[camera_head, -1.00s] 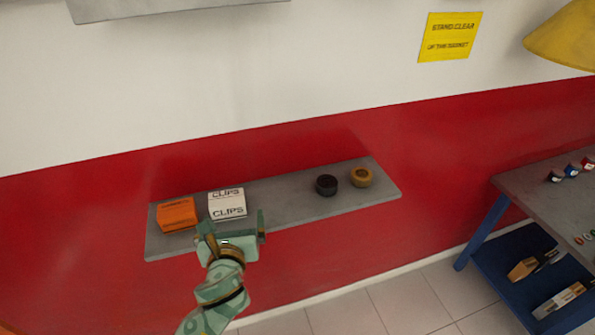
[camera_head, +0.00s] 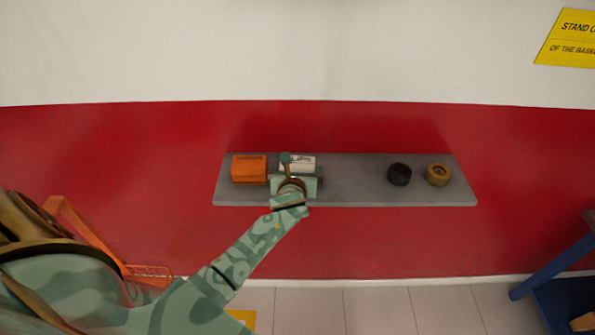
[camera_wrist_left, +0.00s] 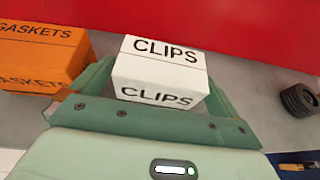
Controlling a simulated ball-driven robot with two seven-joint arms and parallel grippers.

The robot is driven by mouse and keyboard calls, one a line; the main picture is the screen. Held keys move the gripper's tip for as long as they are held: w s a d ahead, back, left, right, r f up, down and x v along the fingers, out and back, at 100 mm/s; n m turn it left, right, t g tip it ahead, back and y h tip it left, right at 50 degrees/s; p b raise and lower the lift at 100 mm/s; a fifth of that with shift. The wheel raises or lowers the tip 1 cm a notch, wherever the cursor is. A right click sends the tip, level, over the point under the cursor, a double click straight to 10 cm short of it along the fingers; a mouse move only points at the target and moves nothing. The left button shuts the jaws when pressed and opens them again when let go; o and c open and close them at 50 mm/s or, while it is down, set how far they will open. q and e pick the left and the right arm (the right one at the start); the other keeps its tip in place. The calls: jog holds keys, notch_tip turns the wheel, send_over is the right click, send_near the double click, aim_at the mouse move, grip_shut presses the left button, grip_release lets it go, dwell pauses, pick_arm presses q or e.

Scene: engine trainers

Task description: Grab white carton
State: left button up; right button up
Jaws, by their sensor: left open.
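The white carton (camera_head: 299,162) marked CLIPS stands on a grey wall shelf, partly hidden behind my left gripper in the head view. In the left wrist view the white carton (camera_wrist_left: 160,72) sits between the two green fingers, one on each side. My left gripper (camera_head: 295,176) is open around the carton; I cannot tell whether the fingers touch it. In the left wrist view the gripper (camera_wrist_left: 158,88) shows both fingers spread. My right gripper does not show.
An orange GASKETS carton (camera_head: 249,169) stands just left of the white one. A black roll (camera_head: 399,174) and a tan roll (camera_head: 438,174) sit farther right on the shelf (camera_head: 345,190). The shelf between carton and rolls is clear. A red wall is behind.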

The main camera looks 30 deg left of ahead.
pick_arm(q)
jog(key=shift+x, duration=1.15)
jog(key=shift+s+d, duration=0.1)
jog(key=shift+s, duration=0.05)
jog(key=shift+c, duration=1.2)
jog(key=c, duration=0.8)
jog(key=shift+r, duration=0.1)
